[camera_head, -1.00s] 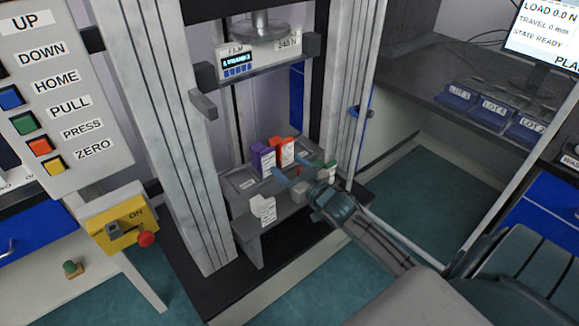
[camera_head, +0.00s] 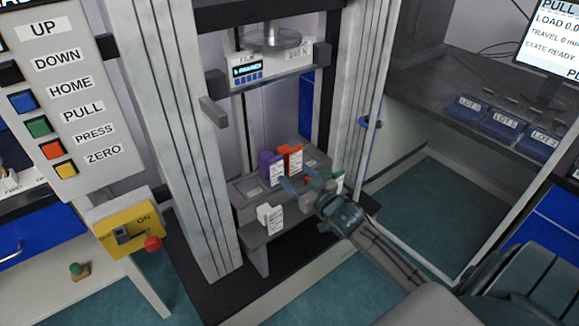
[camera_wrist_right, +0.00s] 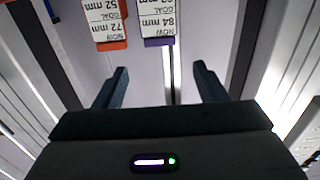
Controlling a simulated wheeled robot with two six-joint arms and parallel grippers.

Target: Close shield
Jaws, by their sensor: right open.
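The shield appears as a clear panel with a thin pale frame (camera_head: 415,254), standing open to the right of the machine's right column. A blue handle (camera_head: 371,122) sits by its left edge, beside that column. My right gripper (camera_head: 303,182) is in front of the test bench, below and left of the handle and apart from it. Its jaws are open, with nothing between the fingers in the right wrist view (camera_wrist_right: 161,70). My right forearm crosses in front of part of the frame's lower edge. My left gripper is not in view.
Purple (camera_head: 270,168) and orange (camera_head: 290,159) labelled blocks stand on the bench just beyond my right gripper, with a white label (camera_head: 270,218) on its front. A button panel (camera_head: 60,90) and yellow switch box (camera_head: 130,232) are left. Blue lot bins (camera_head: 502,124) sit right.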

